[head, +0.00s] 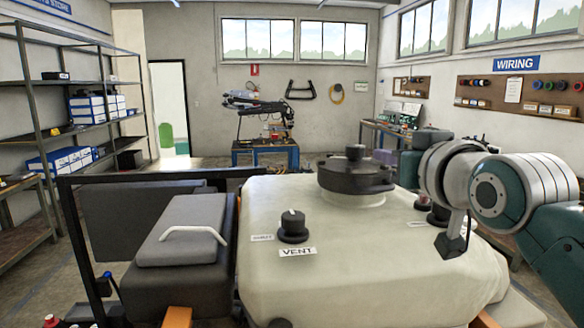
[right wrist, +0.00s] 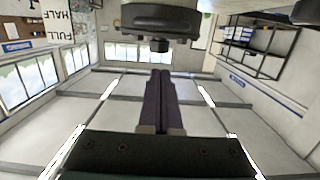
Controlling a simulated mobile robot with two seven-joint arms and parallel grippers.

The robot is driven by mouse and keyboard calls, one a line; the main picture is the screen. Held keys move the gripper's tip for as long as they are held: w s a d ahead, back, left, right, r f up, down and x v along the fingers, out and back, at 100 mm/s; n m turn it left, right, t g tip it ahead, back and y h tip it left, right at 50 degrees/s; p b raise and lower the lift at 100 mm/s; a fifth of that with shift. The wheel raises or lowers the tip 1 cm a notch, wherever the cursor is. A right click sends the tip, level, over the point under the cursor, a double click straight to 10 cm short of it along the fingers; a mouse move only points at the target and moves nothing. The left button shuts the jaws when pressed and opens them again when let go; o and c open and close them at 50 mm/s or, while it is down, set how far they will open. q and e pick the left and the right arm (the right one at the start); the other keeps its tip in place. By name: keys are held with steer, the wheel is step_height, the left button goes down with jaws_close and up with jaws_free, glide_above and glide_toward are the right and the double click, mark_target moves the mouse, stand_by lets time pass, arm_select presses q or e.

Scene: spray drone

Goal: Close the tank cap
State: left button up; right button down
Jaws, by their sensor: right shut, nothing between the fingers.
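The black tank cap (head: 352,178) with a raised knob on top sits on the neck of the white tank (head: 350,270) in the head view. It lies about level; I cannot tell whether it is locked. In the right wrist view the cap (right wrist: 160,18) shows upside down at the top edge, beyond the fingertips. My right gripper (head: 384,157) is just right of the cap in the head view, partly hidden by the cap. Its dark purple fingers (right wrist: 160,74) are shut together and empty, with a visible gap to the cap. My left gripper is out of view.
A black vent knob (head: 293,226) stands on the tank, left of the cap. A grey padded box (head: 180,245) with a white handle lies left of the tank. A dark rail (head: 130,177) runs behind it. Shelves (head: 85,110) stand far left and a workbench (head: 265,150) behind.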

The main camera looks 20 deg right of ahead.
steer(key=shift+w+f+p, duration=0.1)
steer(key=shift+f+p, duration=0.3)
steer(key=shift+f, duration=1.55)
